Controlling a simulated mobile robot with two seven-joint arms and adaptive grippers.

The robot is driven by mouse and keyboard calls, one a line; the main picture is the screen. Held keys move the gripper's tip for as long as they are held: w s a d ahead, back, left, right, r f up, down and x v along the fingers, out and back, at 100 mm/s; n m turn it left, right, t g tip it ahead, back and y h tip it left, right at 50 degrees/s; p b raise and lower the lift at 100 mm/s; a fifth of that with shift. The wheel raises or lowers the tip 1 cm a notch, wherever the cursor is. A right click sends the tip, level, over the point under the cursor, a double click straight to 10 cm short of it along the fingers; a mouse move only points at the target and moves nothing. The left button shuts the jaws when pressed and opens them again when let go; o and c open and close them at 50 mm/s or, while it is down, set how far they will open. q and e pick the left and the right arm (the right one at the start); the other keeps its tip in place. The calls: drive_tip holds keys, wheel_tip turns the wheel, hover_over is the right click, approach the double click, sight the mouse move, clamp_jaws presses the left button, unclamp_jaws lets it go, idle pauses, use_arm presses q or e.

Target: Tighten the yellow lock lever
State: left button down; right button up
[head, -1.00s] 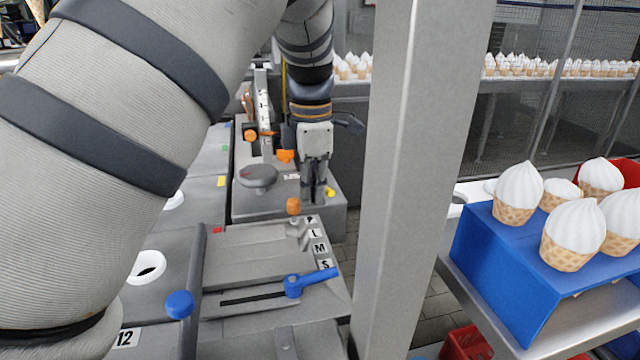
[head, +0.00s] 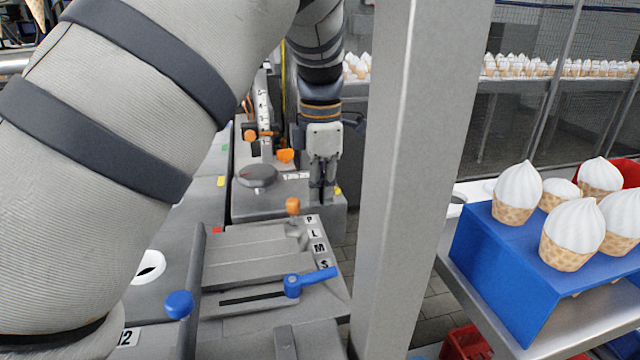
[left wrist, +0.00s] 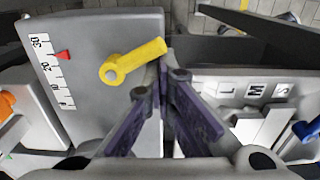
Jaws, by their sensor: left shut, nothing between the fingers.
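The yellow lock lever (left wrist: 136,60) is on the grey box at the upper middle of the left wrist view. Its round pivot is at the left, and its arm slants up to the right. In the head view only a small bit of the lever (head: 338,190) shows beside my left gripper (head: 322,198). In the left wrist view the left gripper (left wrist: 170,72) is shut and empty. Its fingertips are just right of and below the lever's free end; I cannot tell whether they touch it. My right gripper is not in view.
A scale with a red pointer (left wrist: 62,55) is left of the lever. A blue lever (head: 310,281) and an orange knob (head: 292,206) are on the nearer panel. A grey post (head: 405,180) stands right of the arm. Ice-cream cones (head: 518,194) stand on a blue stand (head: 500,256).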

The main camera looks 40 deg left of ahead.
use_arm(q)
drive_tip(key=shift+w+d+f, duration=0.1)
drive_tip(key=shift+d+f, duration=0.1)
drive_tip(key=shift+f, duration=0.15)
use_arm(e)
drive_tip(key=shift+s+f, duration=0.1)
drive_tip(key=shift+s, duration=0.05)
use_arm(q)
drive_tip(key=shift+w+d, duration=0.15)
drive_tip(key=shift+w, duration=0.15)
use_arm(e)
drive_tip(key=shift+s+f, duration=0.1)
use_arm(q)
drive_tip(key=shift+w+d, duration=0.2)
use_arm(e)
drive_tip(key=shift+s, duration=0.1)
use_arm(q)
drive_tip(key=shift+w, duration=0.25)
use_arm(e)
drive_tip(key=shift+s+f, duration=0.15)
use_arm(q)
drive_tip(key=shift+w+b, duration=0.1)
drive_tip(key=shift+b, duration=0.2)
